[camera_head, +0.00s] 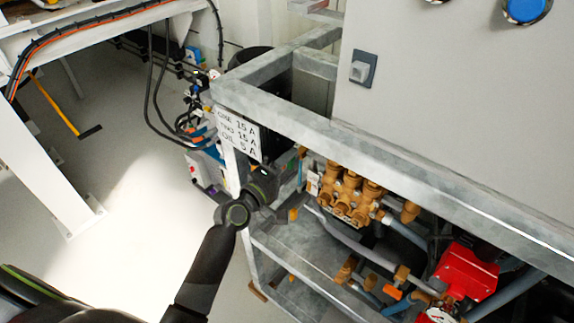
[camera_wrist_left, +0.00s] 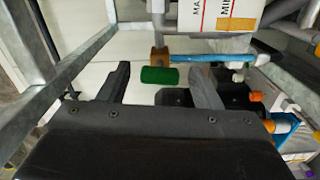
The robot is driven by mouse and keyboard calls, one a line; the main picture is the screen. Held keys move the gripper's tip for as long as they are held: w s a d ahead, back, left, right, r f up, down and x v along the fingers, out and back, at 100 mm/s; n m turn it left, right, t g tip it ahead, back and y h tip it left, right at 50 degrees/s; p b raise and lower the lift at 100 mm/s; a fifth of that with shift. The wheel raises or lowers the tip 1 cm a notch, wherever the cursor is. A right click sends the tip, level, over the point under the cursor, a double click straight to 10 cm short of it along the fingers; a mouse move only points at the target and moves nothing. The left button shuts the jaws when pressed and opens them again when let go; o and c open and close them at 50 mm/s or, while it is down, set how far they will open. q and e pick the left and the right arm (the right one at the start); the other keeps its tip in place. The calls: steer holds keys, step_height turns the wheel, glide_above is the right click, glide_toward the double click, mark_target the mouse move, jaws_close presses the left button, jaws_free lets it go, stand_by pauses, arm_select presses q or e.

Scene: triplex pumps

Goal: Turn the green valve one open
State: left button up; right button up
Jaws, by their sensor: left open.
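The green valve handle (camera_wrist_left: 160,75) shows in the left wrist view as a short green bar below a brass fitting (camera_wrist_left: 159,56). My left gripper (camera_wrist_left: 160,82) is open, with one dark finger on either side of the handle. The handle lies between the fingertips, and I see gaps on both sides. In the head view my left gripper (camera_head: 284,172) reaches in beside the frame's corner post, left of the brass pump (camera_head: 347,192). The green handle cannot be made out there. My right gripper is not in view.
A galvanized steel frame (camera_head: 390,168) runs above the pump. A white label plate (camera_head: 237,133) hangs at its corner. A blue pipe (camera_wrist_left: 205,58) runs right from the brass fitting. A red box (camera_head: 466,271) sits lower right. Open floor (camera_head: 120,195) lies left.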

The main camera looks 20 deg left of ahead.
arm_select(q)
steer(key=c, duration=1)
steer(key=shift+r+n+p, duration=0.1)
steer(key=shift+n+p, duration=0.35)
steer(key=shift+n, duration=0.25)
steer(key=o, duration=1)
steer(key=shift+c, duration=0.2)
steer(key=shift+o, duration=0.2)
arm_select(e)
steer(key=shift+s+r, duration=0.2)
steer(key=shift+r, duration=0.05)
arm_select(q)
steer(key=shift+s, duration=0.1)
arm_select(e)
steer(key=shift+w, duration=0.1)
